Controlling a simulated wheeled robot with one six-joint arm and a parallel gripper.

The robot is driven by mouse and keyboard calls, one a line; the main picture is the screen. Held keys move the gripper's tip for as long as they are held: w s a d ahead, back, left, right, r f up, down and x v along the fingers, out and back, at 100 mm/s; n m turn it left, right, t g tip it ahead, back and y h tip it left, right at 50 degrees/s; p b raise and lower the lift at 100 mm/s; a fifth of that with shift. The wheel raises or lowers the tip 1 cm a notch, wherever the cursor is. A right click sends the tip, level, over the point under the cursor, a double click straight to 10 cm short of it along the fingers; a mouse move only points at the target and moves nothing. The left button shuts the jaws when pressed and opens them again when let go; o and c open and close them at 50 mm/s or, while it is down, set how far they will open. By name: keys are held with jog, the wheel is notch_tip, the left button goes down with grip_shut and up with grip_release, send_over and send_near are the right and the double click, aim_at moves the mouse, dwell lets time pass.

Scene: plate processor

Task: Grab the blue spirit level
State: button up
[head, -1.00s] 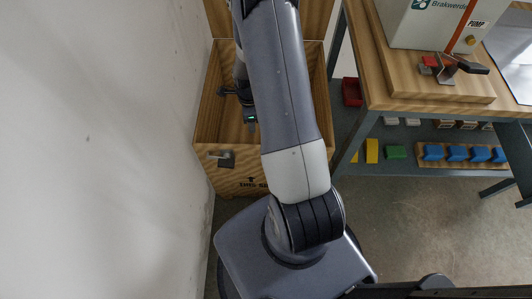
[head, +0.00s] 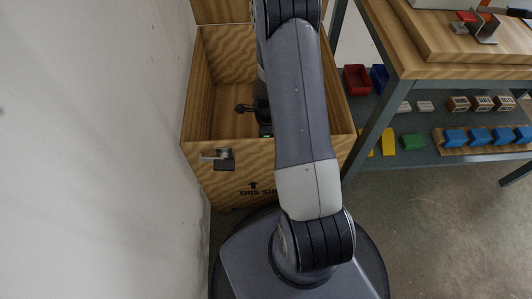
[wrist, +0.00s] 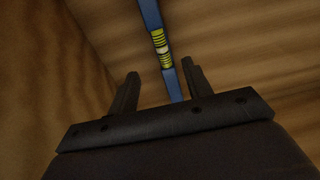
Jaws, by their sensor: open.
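The blue spirit level (wrist: 170,82) shows in the wrist view as a narrow blue bar with a yellow-and-black striped middle. It runs from the top edge down towards my gripper (wrist: 160,84), and its lower end reaches between the two fingers, nearer the right one. The fingers are apart with a gap on both sides of the bar; I cannot tell how far below them it lies. In the head view my arm reaches into the open wooden crate (head: 200,168), and the spirit level is hidden there.
The crate's wooden walls stand close around my gripper. A metal latch (head: 222,158) sits on its front wall. To the right stands a workbench (head: 440,72) with a lower shelf holding a red bin (head: 356,79) and several blue blocks (head: 480,135). A white wall (head: 90,150) is on the left.

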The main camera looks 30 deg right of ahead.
jog(key=f+b, duration=0.1)
jog(key=f, duration=0.1)
jog(key=f+b, duration=0.1)
jog(key=f, duration=0.2)
jog(key=f+b, duration=0.1)
jog(key=f, duration=0.2)
jog(key=shift+w+a, duration=0.1)
jog(key=shift+w, duration=0.2)
jog(key=shift+r, duration=0.1)
grip_shut()
